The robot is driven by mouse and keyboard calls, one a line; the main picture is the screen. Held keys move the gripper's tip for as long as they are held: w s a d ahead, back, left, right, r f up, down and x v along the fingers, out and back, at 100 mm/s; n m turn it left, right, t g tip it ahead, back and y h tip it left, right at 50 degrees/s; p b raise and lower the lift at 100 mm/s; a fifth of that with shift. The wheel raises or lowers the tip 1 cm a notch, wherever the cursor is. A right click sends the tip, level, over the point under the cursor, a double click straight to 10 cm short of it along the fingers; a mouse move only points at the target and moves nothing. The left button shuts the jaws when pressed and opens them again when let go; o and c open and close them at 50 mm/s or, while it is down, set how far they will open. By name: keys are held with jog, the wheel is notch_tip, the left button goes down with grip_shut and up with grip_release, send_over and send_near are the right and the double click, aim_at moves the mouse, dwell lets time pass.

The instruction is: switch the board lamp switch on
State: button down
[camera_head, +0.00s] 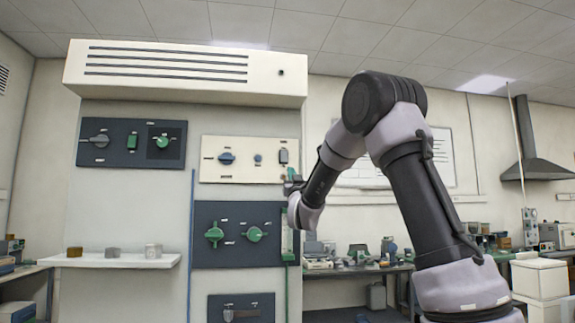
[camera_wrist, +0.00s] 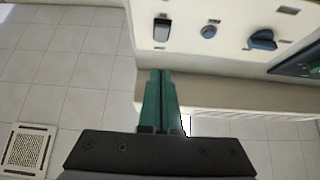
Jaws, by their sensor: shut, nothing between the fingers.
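A cream panel (camera_head: 240,173) on the board carries a blue rotary knob (camera_head: 227,158), a small round blue button (camera_head: 258,158) and a dark grey rocker switch (camera_head: 283,156) at its right end. The labels are too small to read, so I cannot tell for sure which is the lamp switch. My gripper (camera_head: 291,173) is just below the rocker. In the wrist view, my green fingers (camera_wrist: 161,73) are shut and empty, pointing at the panel (camera_wrist: 185,50). The rocker (camera_wrist: 162,30) shows just beyond the tips, apparently apart from them.
A dark panel (camera_head: 100,155) with more knobs is at left, and another dark panel (camera_head: 205,255) with green knobs is below. A cream vented hood (camera_head: 185,90) juts out above. A white shelf (camera_head: 110,262) holds small blocks. A cluttered bench (camera_head: 345,269) stands behind at right.

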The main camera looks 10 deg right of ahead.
send_near(284, 158)
notch_tip(284, 158, up, 4)
jog(key=w, duration=0.3)
jog(key=shift+w+f, duration=0.1)
jog(key=shift+f, duration=0.1)
jog(key=shift+w, duration=0.7)
jog(key=shift+f, duration=0.1)
